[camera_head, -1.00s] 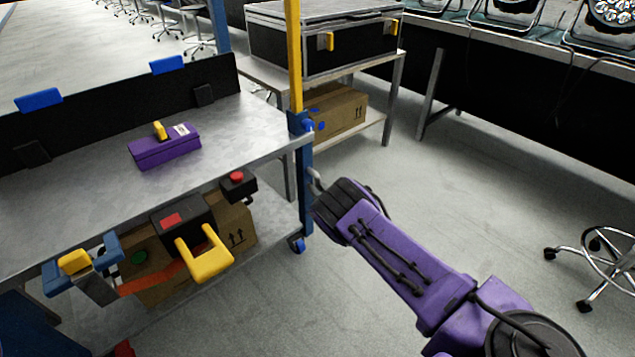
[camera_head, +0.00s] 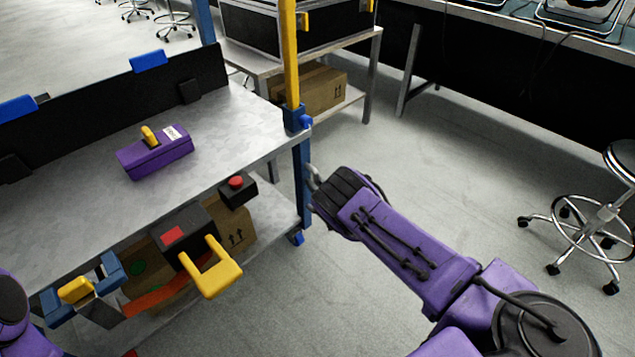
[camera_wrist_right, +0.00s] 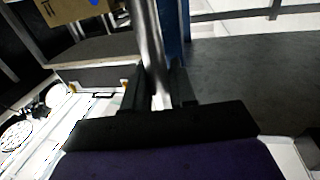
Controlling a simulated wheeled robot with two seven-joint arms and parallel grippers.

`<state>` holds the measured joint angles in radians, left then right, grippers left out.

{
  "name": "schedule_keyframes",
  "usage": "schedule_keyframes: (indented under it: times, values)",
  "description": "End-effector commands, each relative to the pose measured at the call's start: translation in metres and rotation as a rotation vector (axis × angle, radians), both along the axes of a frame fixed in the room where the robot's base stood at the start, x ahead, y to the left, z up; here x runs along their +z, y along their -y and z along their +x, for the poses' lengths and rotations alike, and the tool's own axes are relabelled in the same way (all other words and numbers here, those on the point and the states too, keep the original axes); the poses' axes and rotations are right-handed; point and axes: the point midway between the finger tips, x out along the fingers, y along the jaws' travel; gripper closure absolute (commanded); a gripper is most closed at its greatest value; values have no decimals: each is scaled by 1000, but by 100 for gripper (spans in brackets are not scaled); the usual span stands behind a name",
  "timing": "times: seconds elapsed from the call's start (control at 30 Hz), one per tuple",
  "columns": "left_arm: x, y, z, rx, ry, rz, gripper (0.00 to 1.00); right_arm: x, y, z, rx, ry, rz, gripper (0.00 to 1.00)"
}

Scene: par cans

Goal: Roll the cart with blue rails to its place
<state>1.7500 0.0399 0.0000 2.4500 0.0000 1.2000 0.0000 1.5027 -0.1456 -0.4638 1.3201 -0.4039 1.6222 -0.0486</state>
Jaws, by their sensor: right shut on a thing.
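The cart (camera_head: 85,215) with a grey metal top fills the left of the head view. Its blue corner post (camera_head: 303,175) carries a yellow upright (camera_head: 290,60). My right gripper (camera_head: 316,184) is at this corner, its fingers mostly hidden by my wrist. In the right wrist view, my right gripper (camera_wrist_right: 160,92) is shut on a silver handle bar (camera_wrist_right: 149,45), beside the blue post (camera_wrist_right: 170,30). My left gripper is out of view; only purple parts of my left arm show at the lower left edge.
A purple case (camera_head: 157,155) lies on the cart's top, with cardboard boxes below. A workbench (camera_head: 367,75) with a carton (camera_head: 308,88) underneath stands behind. A wheeled stool (camera_head: 590,225) is at the right. The grey floor (camera_head: 430,150) between is clear.

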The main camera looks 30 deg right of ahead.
Motion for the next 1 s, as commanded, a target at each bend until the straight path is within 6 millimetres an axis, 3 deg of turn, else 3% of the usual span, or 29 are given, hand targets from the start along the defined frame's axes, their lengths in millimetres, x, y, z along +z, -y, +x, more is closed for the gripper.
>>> schedule_keyframes:
  times: [0.17, 0.2, 0.23, 0.57, 1.0]
  values:
    - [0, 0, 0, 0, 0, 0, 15, -3, 0, -2, 0, -5, 1, 100]
    - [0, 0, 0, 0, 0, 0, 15, -3, 0, -2, -1, -5, 1, 61]
    - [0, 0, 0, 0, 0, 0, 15, -2, 0, -2, -1, -4, 1, 56]
    - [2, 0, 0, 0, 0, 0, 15, 0, 1, -5, -1, -3, 1, 56]
    - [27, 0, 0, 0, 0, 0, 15, -1, 8, -95, -1, -7, 0, 56]
